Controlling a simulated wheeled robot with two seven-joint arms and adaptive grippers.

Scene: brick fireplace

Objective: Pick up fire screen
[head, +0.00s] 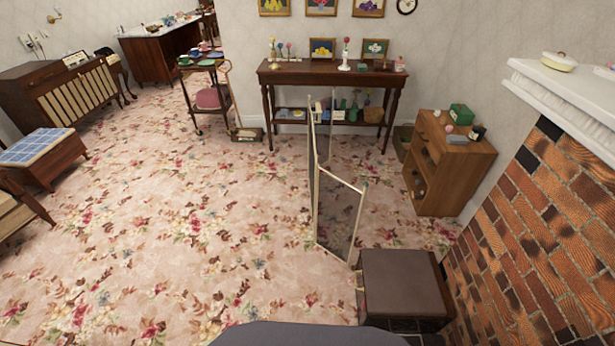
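The fire screen (341,212) stands upright on the floral carpet near the middle of the head view. It has a pale thin frame and dark, see-through panels, folded at an angle to each other. Its near foot is close to a dark brown box-like stool (404,283); I cannot tell whether they touch. Neither of my grippers shows in the view. Nothing is seen holding the screen.
The brick fireplace (530,240) with a white mantel (570,85) is on the right. A wooden cabinet (450,175) stands beyond the stool. A dark console table (332,75) is at the back wall. Open carpet (180,220) lies left of the screen.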

